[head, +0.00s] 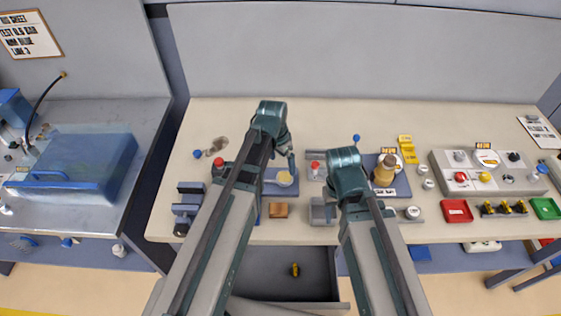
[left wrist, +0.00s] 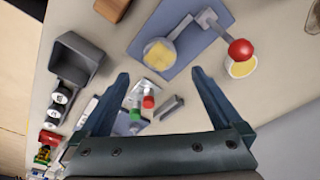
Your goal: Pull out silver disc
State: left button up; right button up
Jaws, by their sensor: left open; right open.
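No piece is plainly marked as the silver disc. A round silver piece (head: 413,212) lies on the table right of my right arm, and a flat greyish round thing (head: 219,143) lies at the back left. A silver-rimmed round cup with yellow inside (head: 284,178) and a handle lies on a blue mat (head: 273,188); the cup also shows in the left wrist view (left wrist: 160,52). My left gripper (head: 290,158) is open above the table; its spread, empty fingers (left wrist: 162,88) show in the left wrist view. My right gripper (head: 346,188) is open, its fingers mostly hidden behind its wrist.
A wooden block (head: 278,210) and a grey open box (left wrist: 80,58) stand near the mat. A red ball (left wrist: 240,49) sits beside it. A brown bottle (head: 384,171), a control panel (head: 485,172) and red (head: 456,211) and green (head: 546,208) trays are at right. The back strip is mostly clear.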

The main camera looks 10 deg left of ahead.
aim_at(285, 177)
pick_arm(q)
jog(key=f+b, duration=0.2)
jog(key=f, duration=0.1)
jog(key=f+b, duration=0.2)
jog(key=b, duration=0.1)
jog(key=w+f+b, duration=0.1)
jog(key=f+b, duration=0.1)
jog(key=f, duration=0.1)
jog(key=shift+d+f, duration=0.3)
jog(key=shift+d, duration=0.05)
pick_arm(e)
notch_tip(285, 177, down, 9)
jog(key=shift+r, duration=0.2)
pick_arm(q)
jog(key=c, duration=1.4)
jog(key=o, duration=0.8)
jog(key=c, duration=0.4)
jog(key=shift+r, duration=0.1)
pick_arm(e)
jog(key=shift+r, duration=0.1)
pick_arm(q)
jog(key=shift+r, duration=0.35)
pick_arm(e)
jog(key=shift+r, duration=0.3)
pick_arm(q)
jog(key=shift+r+p, duration=2.1)
jog(key=shift+p, duration=0.25)
pick_arm(e)
jog(key=shift+r, duration=2.15)
